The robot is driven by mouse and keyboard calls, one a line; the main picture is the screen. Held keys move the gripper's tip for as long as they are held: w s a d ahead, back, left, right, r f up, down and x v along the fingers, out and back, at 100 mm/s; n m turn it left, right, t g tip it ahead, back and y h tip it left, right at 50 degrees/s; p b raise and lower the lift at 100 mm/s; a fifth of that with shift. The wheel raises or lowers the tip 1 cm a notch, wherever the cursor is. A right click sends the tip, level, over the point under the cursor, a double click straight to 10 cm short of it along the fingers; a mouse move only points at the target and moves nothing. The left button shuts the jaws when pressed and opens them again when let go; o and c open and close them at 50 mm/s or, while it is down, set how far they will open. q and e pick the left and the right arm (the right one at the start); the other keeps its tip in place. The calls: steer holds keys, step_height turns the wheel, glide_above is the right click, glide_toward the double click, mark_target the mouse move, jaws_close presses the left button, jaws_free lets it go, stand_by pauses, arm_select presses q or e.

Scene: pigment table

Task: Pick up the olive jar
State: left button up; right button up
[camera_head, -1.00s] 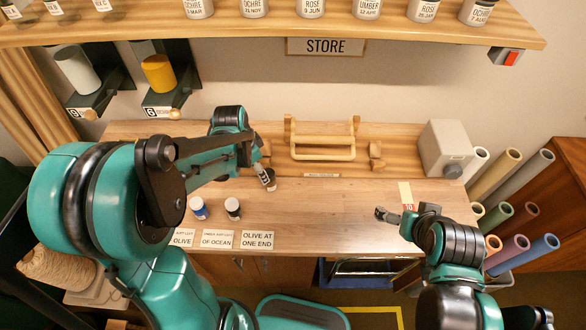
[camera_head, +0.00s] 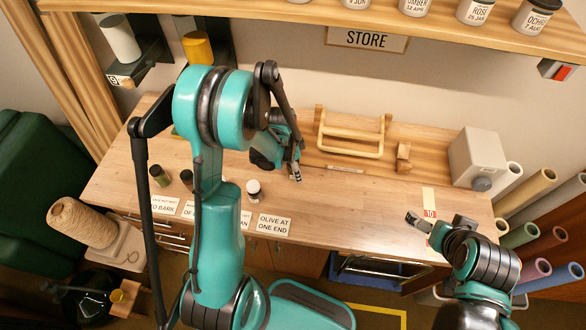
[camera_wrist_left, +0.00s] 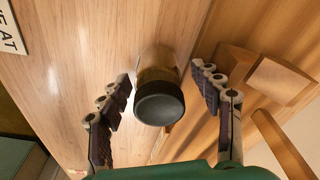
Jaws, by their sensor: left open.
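In the head view an olive-green jar (camera_head: 160,175) with a dark lid stands at the left of the table. My left gripper (camera_head: 295,172) is low over the middle of the table, right of that jar. In the left wrist view a dark-lidded jar (camera_wrist_left: 160,100) with a brownish body sits between the open fingers of my left gripper (camera_wrist_left: 165,98); I cannot tell whether its content is olive. Gaps show between it and the fingers. In the head view the gripper hides it. My right gripper (camera_head: 420,222) is over the table's right side; its jaw state is unclear.
A dark jar (camera_head: 187,180) and a white-labelled jar (camera_head: 253,190) stand on the table behind a row of cards, including "OLIVE AT ONE END" (camera_head: 270,225). A wooden rack (camera_head: 350,145) and a grey box (camera_head: 476,158) stand behind. The table's right middle is clear.

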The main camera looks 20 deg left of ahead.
arm_select(q)
steer(key=c, duration=1.3)
steer(key=shift+r, duration=0.2)
